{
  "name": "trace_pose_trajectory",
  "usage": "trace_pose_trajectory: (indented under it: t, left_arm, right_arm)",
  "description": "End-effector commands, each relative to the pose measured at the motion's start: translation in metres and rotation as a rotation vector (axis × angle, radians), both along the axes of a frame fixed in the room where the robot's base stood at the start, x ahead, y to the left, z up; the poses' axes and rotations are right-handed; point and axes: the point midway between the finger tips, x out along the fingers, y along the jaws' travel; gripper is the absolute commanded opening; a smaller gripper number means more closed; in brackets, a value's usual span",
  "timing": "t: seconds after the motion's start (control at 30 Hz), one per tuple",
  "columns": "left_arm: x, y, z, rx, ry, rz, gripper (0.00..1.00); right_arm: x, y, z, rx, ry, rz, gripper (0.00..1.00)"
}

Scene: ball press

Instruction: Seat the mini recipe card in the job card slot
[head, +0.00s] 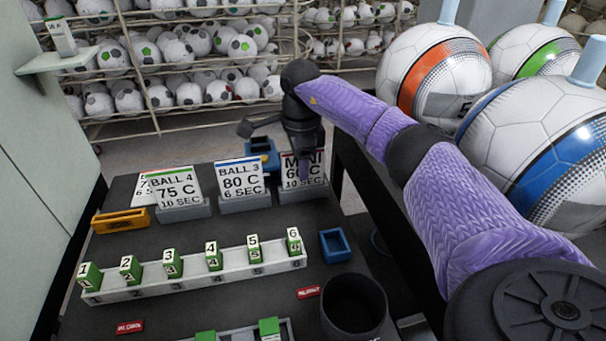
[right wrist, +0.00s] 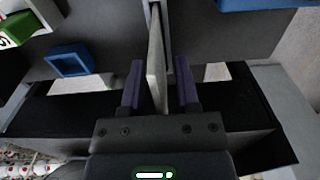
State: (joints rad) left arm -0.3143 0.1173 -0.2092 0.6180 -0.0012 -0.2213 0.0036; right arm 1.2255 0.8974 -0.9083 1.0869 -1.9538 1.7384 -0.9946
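The mini recipe card (head: 290,176) is white with a dark top band and reads MINI, 60 C, 10 SEC. It stands upright in a grey holder (head: 302,193), rightmost of the card row. My right gripper (head: 304,163) reaches down over the card from above and hides part of its print. In the right wrist view, the card (right wrist: 156,75) shows edge-on between the two open purple fingers (right wrist: 160,85), with a gap on each side. An orange slotted block (head: 121,221), apparently the job card slot, lies at the table's left with nothing standing in it. My left gripper is not in view.
BALL 4 (head: 177,187) and BALL 3 (head: 241,179) cards stand to the left. A blue bin (head: 262,150) is behind. In front are a numbered rack (head: 190,281) with green-white blocks, a small blue tray (head: 335,246) and a black cup (head: 353,305). Large balls (head: 436,72) stand right.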

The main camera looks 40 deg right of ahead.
Motion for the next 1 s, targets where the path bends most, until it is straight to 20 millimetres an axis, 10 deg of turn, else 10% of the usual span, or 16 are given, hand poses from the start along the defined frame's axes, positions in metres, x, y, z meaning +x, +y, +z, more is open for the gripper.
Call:
trace_pose_trajectory:
  t: [0.17, 0.63, 1.0]
  left_arm:
    - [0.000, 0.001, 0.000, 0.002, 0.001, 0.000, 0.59]
    - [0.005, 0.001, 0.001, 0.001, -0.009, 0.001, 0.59]
    - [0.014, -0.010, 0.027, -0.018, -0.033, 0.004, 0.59]
  right_arm:
    - [0.000, 0.000, 0.000, 0.000, 0.000, 0.000, 0.00]
    - [0.000, 0.000, 0.004, 0.000, -0.001, 0.000, 0.00]
    - [0.001, 0.000, 0.092, 0.001, -0.004, -0.001, 0.00]
